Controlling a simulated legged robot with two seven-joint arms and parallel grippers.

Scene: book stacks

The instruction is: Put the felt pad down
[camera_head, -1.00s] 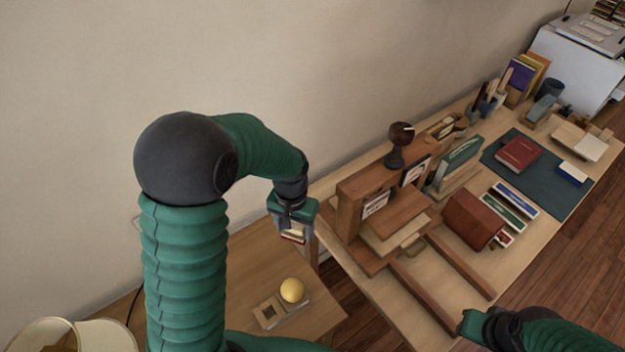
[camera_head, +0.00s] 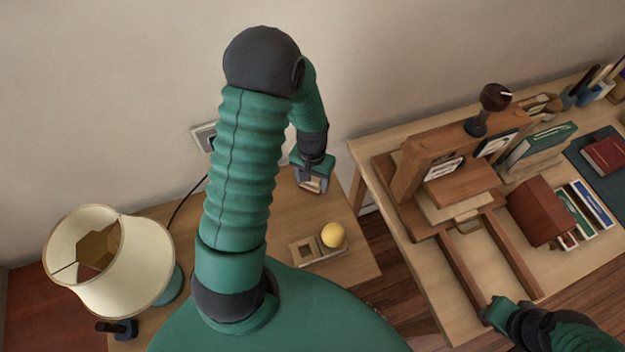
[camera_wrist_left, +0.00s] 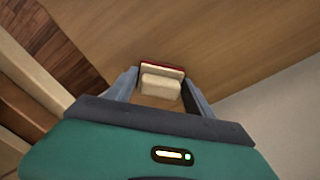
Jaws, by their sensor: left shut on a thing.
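My left gripper (camera_head: 312,186) is shut on a small block-like thing, which I take to be the felt pad. In the left wrist view the pad (camera_wrist_left: 161,85) is cream with a dark red edge, between the two grey fingers. It is held over the small wooden side table (camera_head: 345,262); I cannot tell how high. In the head view the fingers hide much of it. My right gripper (camera_head: 492,313) is by the front of the long desk at the lower right; its finger opening cannot be made out.
A yellow ball (camera_head: 333,235) sits on a wooden holder with a square opening (camera_head: 304,250) on the side table. A cream-shaded lamp (camera_head: 110,265) stands at left. The long desk (camera_head: 415,290) carries a wooden press (camera_head: 410,165) and books. A floor gap separates the tables.

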